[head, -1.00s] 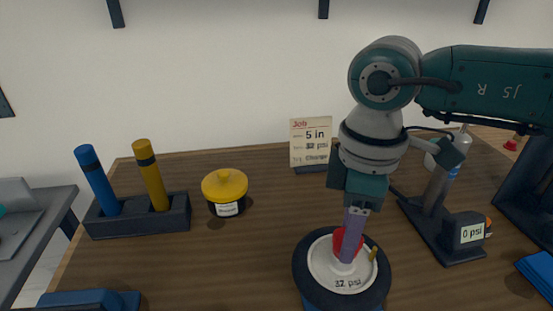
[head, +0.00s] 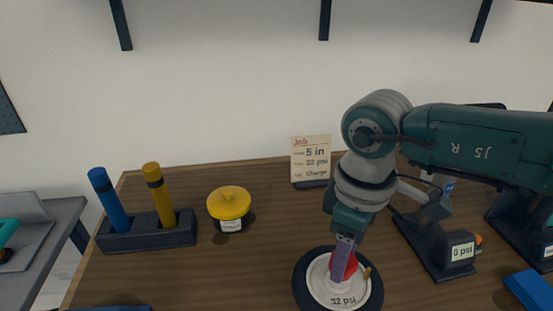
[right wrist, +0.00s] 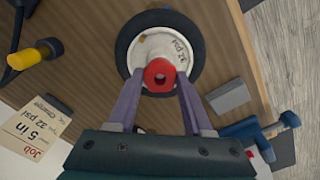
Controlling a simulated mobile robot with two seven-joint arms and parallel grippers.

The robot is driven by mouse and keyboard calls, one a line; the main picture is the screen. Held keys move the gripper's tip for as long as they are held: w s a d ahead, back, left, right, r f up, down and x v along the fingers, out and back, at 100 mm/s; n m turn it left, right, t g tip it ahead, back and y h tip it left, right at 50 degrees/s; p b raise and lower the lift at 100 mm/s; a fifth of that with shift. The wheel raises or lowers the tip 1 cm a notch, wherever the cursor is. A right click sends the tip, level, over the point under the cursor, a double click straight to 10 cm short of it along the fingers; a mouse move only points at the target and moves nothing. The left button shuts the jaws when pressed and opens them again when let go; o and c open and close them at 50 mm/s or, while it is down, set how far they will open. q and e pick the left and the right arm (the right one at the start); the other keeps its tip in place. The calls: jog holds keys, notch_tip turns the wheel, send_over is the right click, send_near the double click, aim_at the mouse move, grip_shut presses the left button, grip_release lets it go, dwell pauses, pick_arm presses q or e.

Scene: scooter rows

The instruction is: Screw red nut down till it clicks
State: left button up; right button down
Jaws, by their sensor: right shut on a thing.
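The red nut (head: 351,266) sits at the centre of the white wheel hub (head: 320,287), which reads 32 psi. A dark tyre (head: 302,283) surrounds the hub. My right gripper (head: 342,262) reaches down from above and is shut on the nut, its purple fingers on either side. In the right wrist view the red nut (right wrist: 160,72) shows its round hole between the two fingers (right wrist: 160,84). The nut's underside and thread are hidden. My left gripper is not in view.
A job card (head: 311,158) stands behind the wheel. A yellow-lidded jar (head: 229,205) and a dark holder (head: 148,236) with blue and yellow sticks stand left. A gauge stand reading 0 psi (head: 462,251) is close on the right, beyond it a blue item (head: 531,289). Wood between jar and wheel is clear.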

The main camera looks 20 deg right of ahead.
jog(key=shift+a+r+m+p, duration=0.15)
jog(key=shift+m+p, duration=1.15)
jog(key=shift+p, duration=0.75)
jog(key=shift+w+m+p, duration=0.15)
jog(key=shift+m+p, duration=0.15)
jog(key=shift+p, duration=0.15)
jog(key=shift+m+p, duration=0.4)
jog(key=shift+c, duration=1.2)
grip_release()
notch_tip(320, 180, up, 10)
jog(key=p, duration=0.7)
